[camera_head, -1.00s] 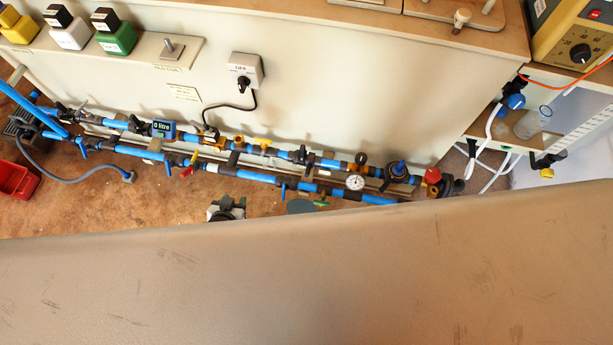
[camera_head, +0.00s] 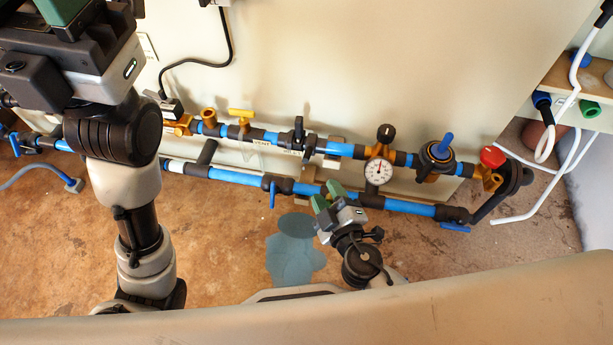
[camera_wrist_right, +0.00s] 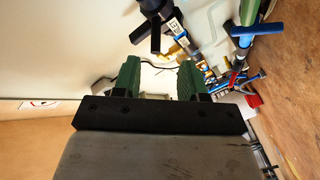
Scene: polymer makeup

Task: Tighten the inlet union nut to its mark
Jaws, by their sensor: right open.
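Blue pipes with black unions run along the pale cabinet; I cannot tell which one is the inlet union nut. A black winged fitting (camera_head: 298,134) sits on the upper pipe, and a dark fitting with projecting arms (camera_wrist_right: 152,28) shows beyond the fingers in the right wrist view. No tightening mark can be made out. My right gripper (camera_head: 327,197) is open and empty, just in front of the lower pipe (camera_head: 232,176). Its two green fingers stand apart in the right wrist view (camera_wrist_right: 160,78). My left gripper (camera_head: 70,35) is at the top left, its fingertips cut off.
A dial gauge (camera_head: 378,171), a blue-topped black valve (camera_head: 437,156) and a red-capped fitting (camera_head: 492,157) are on the right. A yellow-handled valve (camera_head: 242,118) is left of the winged fitting. White tubes hang at the right. A blue-grey patch (camera_head: 293,250) lies on the brown floor.

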